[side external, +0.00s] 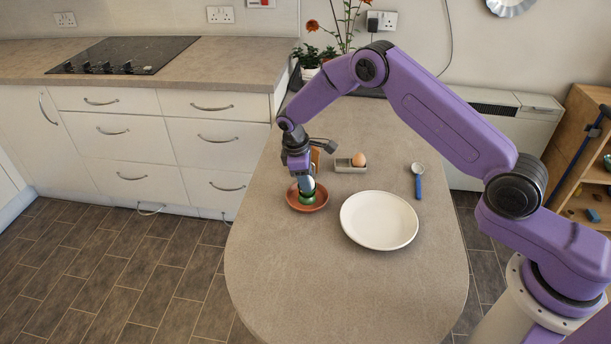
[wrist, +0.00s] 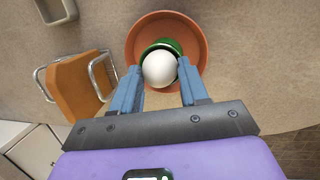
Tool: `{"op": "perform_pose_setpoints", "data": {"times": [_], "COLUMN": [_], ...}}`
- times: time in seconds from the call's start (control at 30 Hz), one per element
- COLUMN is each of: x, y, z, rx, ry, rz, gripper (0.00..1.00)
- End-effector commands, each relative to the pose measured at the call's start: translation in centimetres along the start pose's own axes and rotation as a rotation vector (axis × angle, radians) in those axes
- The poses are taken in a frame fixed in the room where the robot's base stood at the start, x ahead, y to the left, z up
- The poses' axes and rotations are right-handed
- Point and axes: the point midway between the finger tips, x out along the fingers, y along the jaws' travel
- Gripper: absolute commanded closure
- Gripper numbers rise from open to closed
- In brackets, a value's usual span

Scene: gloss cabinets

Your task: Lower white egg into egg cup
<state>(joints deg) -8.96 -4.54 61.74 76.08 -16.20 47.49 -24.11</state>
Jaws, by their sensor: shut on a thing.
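The white egg (wrist: 159,69) is between the fingertips of my gripper (wrist: 160,88), which is shut on it. In the wrist view the egg lies over the green egg cup (wrist: 165,44), whose far rim shows beyond it. In the side view the green cup (side external: 307,197) stands in a terracotta dish (side external: 320,205), directly below my gripper (side external: 306,186). The dish also shows in the wrist view (wrist: 197,33). My gripper points down. The fingers and egg cover part of the cup, so I cannot tell whether the egg touches it.
A small tray (side external: 342,166) with a brown egg (side external: 359,159) sits behind the dish. A white plate (side external: 378,220) and a blue-handled spoon (side external: 418,182) are to the right. A wooden board in a wire rack (wrist: 78,88) stands close beside my gripper. The front of the table is clear.

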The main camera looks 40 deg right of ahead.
Motion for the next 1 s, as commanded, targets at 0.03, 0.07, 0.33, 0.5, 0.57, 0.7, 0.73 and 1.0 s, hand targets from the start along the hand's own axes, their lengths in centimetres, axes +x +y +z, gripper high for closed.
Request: {"op": "perform_pose_setpoints", "data": {"times": [0.03,0.07,0.33,0.5,0.57,0.7,0.73,1.0], "x": [0.1,0.1,0.2,0.2,0.2,0.2,0.2,-2.2], "y": [0.0,0.0,0.0,0.0,0.0,0.0,0.0,0.0], "z": [0.0,0.0,-0.1,0.0,0.0,0.0,0.0,-0.1], "rx": [0.0,0.0,0.0,0.0,0.0,0.0,0.0,0.0], "ry": [0.0,0.0,0.0,0.0,0.0,0.0,0.0,0.003], "rz": [0.0,0.0,0.0,0.0,0.0,0.0,0.0,0.002], "gripper": [0.68,0.68,0.68,0.26,0.26,0.26,0.26,0.26]}}
